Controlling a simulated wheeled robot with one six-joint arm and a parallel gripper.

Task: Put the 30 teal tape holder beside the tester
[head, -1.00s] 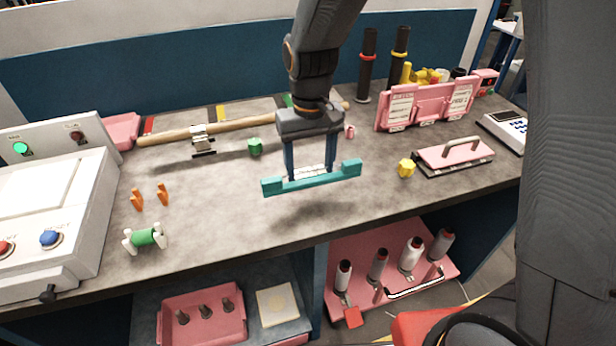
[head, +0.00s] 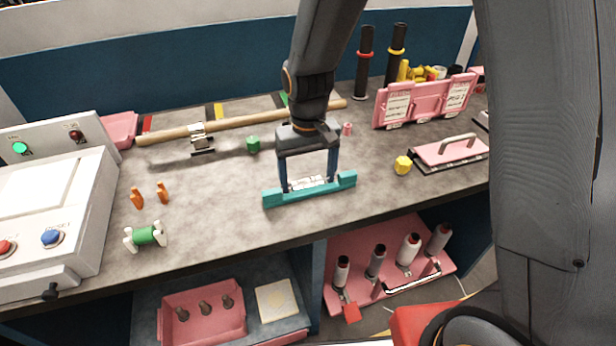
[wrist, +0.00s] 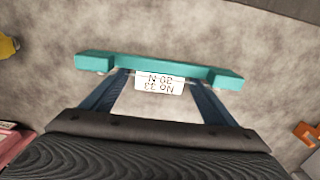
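The teal tape holder (head: 312,190) is a long bar with raised ends and a white label in its middle. In the wrist view the teal holder (wrist: 150,65) lies across the fingertips, its label upside down and apparently reading "No 33" and "30 N". My gripper (head: 308,183) has its two fingers at either side of the label and is shut on the holder. The holder is at or just above the grey bench top near the front middle; contact is hard to tell. A white machine (head: 50,205) with red and blue buttons, seemingly the tester, stands at the left.
A green spool (head: 146,236) and orange clips (head: 150,194) sit between machine and holder. A green piece (head: 253,144) and wooden rod (head: 240,125) lie behind. Bench around the holder is clear.

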